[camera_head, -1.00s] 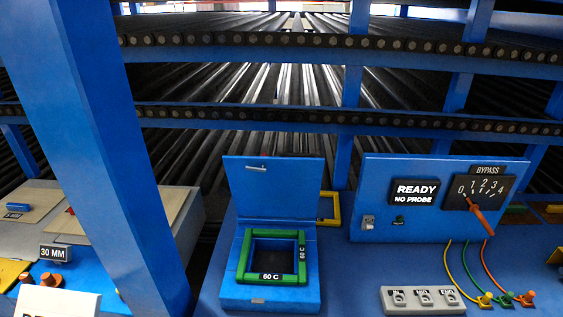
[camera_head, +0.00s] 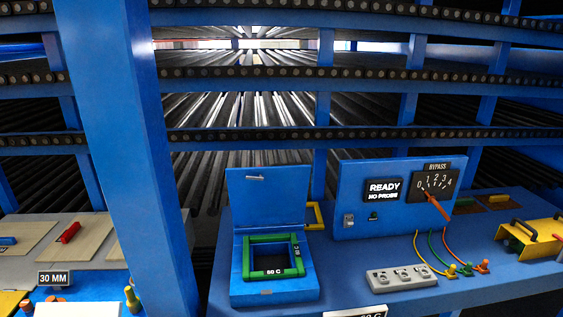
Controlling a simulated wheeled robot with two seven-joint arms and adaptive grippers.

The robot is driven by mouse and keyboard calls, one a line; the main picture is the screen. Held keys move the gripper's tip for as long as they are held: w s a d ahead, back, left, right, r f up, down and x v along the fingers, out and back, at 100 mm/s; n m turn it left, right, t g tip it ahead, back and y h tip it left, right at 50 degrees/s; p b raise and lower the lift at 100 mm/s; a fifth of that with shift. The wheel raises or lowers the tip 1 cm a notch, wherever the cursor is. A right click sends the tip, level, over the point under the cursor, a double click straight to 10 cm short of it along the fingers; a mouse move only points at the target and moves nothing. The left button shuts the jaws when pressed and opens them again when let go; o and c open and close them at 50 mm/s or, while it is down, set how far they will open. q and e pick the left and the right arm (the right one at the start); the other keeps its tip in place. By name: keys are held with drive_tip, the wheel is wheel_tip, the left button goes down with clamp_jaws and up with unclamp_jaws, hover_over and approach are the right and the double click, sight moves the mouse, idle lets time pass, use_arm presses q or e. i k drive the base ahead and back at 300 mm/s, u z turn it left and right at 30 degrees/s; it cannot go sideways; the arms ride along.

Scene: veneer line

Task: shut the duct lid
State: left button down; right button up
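The duct lid (camera_head: 267,200) is a blue panel that stands upright, open, at the back of a blue duct box (camera_head: 274,291). A small pale handle (camera_head: 254,178) sits on the lid's upper part. A green frame (camera_head: 270,239) with a "60 C" label surrounds the dark square opening on top of the box. A yellow frame (camera_head: 316,214) shows partly behind the lid. Neither of my grippers is in view.
To the right stands a blue control box (camera_head: 345,178) reading "READY NO PROBE", with a bypass dial (camera_head: 434,186). A grey socket block (camera_head: 402,277) and coloured cables lie in front of it. A thick blue post (camera_head: 125,150) rises left of the duct box.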

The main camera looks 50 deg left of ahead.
sight(282, 196)
drive_tip(key=z, duration=0.2)
drive_tip(key=i, duration=1.45)
drive_tip(key=u, duration=0.7)
